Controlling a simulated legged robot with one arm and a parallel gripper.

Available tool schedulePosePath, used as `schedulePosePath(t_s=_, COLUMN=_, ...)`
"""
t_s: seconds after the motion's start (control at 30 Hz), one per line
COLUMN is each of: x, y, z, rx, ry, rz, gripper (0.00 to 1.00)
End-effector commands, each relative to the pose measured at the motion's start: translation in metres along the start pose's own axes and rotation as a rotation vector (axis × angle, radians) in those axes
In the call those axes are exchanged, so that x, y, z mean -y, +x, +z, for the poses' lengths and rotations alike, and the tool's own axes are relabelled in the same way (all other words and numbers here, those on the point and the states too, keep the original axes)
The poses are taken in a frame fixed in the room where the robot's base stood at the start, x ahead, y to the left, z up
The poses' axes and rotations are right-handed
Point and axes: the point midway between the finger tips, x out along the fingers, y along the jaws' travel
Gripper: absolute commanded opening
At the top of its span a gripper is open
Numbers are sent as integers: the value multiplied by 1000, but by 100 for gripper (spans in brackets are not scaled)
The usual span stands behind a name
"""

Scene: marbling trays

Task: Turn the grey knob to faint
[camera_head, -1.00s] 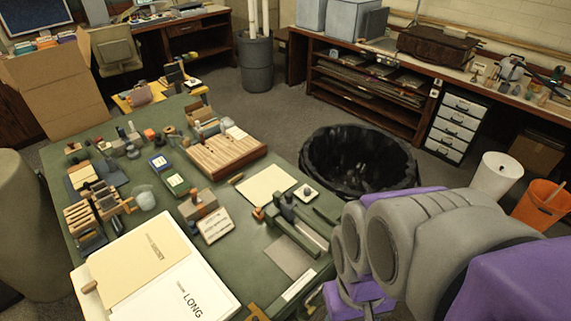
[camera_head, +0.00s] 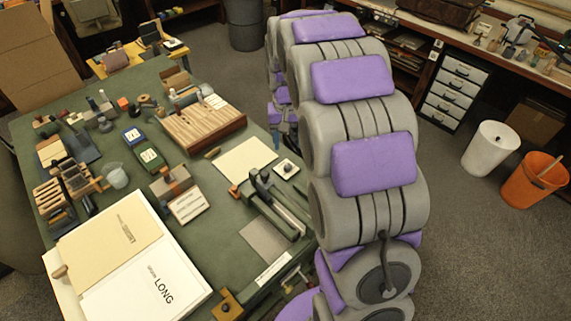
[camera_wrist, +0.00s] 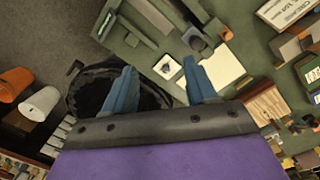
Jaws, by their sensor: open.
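A small dark grey knob (camera_head: 288,166) sits on a white square plate (camera_head: 281,173) near the right edge of the green table. The knob (camera_wrist: 166,67) and its plate also show in the wrist view, between my fingertips in the picture. Any marks on the plate are too small to read, so I cannot tell the knob's setting. My gripper (camera_wrist: 160,72) is open and empty, its two blue fingers spread, above the table edge and apart from the knob. In the head view my gripper is largely hidden by my grey and purple arm.
A black-lined bin (camera_wrist: 88,90) stands beyond the table edge. White and orange bins (camera_head: 532,181) stand right.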

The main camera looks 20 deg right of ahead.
Motion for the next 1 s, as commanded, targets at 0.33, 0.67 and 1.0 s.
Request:
schedulePosePath(t_s=0.33, x=5, y=66, z=-105, rx=-34, ry=78, rz=-5, gripper=57)
schedulePosePath(t_s=0.67, x=-7, y=103, z=-148, rx=-50, ry=112, rz=-23, gripper=57)
schedulePosePath(t_s=1.0, x=-6, y=129, z=-151, rx=-52, ry=113, rz=-22, gripper=57)
